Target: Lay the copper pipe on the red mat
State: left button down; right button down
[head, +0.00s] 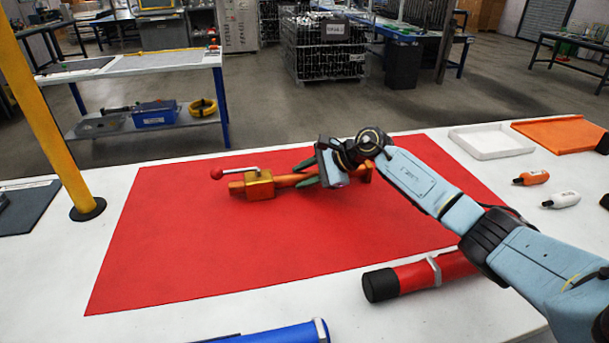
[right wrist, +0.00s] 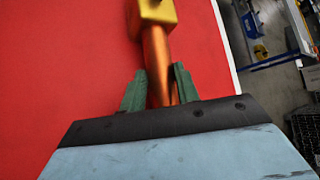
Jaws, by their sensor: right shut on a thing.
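The copper pipe (head: 288,181) is over the far middle part of the red mat (head: 200,250), roughly level, with a brass valve block (head: 260,186) and a red-knobbed lever at its left end. My right gripper (head: 304,174) is shut on the pipe with its green fingers on either side. The right wrist view shows the fingers (right wrist: 159,78) around the copper pipe (right wrist: 157,52), with the valve block beyond. I cannot tell whether the pipe touches the mat. My left gripper is not in view.
A blue tube (head: 280,333) lies in front. A white tray (head: 490,142), an orange tray (head: 560,134) and small bottles are at right. A yellow post (head: 45,110) stands left. The mat's left half is clear.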

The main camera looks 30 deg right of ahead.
jog(key=c, duration=1)
grip_release()
jog(key=shift+c, duration=0.2)
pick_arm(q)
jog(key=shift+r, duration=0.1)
pick_arm(e)
jog(key=shift+r, duration=0.15)
jog(key=shift+s+d+r+p, duration=0.3)
jog(key=shift+d, duration=0.05)
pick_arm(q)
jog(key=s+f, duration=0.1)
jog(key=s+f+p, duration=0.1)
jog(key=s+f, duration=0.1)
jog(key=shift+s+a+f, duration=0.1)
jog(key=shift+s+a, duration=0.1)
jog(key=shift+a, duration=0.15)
pick_arm(e)
jog(key=v, duration=1.1)
jog(key=shift+a, duration=0.1)
